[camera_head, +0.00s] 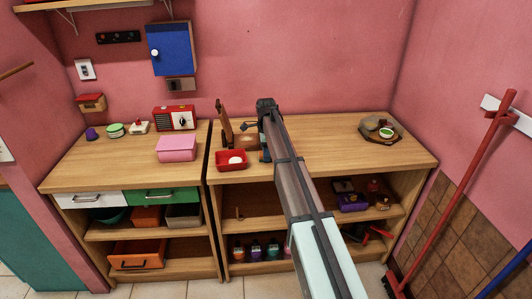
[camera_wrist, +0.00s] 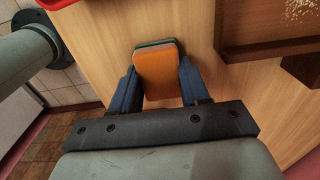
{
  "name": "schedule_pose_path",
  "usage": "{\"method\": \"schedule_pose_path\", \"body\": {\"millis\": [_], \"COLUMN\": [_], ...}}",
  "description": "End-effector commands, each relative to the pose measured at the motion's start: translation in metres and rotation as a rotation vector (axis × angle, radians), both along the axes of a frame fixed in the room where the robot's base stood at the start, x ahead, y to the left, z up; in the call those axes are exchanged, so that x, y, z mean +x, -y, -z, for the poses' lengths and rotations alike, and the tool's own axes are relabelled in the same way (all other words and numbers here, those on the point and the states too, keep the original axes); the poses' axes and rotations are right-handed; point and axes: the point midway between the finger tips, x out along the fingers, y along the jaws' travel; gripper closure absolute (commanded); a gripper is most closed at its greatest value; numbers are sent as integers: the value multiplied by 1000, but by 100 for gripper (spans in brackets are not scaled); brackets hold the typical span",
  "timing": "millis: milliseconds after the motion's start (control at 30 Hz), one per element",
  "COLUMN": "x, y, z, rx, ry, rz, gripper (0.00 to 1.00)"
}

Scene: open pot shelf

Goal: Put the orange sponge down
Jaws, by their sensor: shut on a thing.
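The orange sponge (camera_wrist: 158,77), with a green layer along its far edge, is between the two blue fingers of my gripper (camera_wrist: 156,84) in the wrist view. My gripper is shut on it, over the wooden counter (camera_wrist: 105,60). Whether the sponge touches the counter I cannot tell. In the head view my gripper (camera_head: 265,155) is low over the right-hand counter (camera_head: 320,140), just right of the red tray. My arm covers part of that area, and I cannot make out the sponge there.
A red tray (camera_head: 231,167) with a white item stands left of my gripper. The counter between is clear.

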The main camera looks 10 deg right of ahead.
Motion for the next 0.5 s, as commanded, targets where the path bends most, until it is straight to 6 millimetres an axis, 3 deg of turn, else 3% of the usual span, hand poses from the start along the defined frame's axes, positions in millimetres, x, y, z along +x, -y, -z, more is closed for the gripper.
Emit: {"method": "schedule_pose_path", "body": {"millis": [67, 100, 367, 500], "x": [0, 0, 0, 0], "y": [0, 0, 0, 0], "z": [2, 3, 2, 2], "rx": [0, 0, 0, 0], "ry": [0, 0, 0, 0], "rz": [0, 0, 0, 0], "gripper": [79, 54, 29, 29]}}
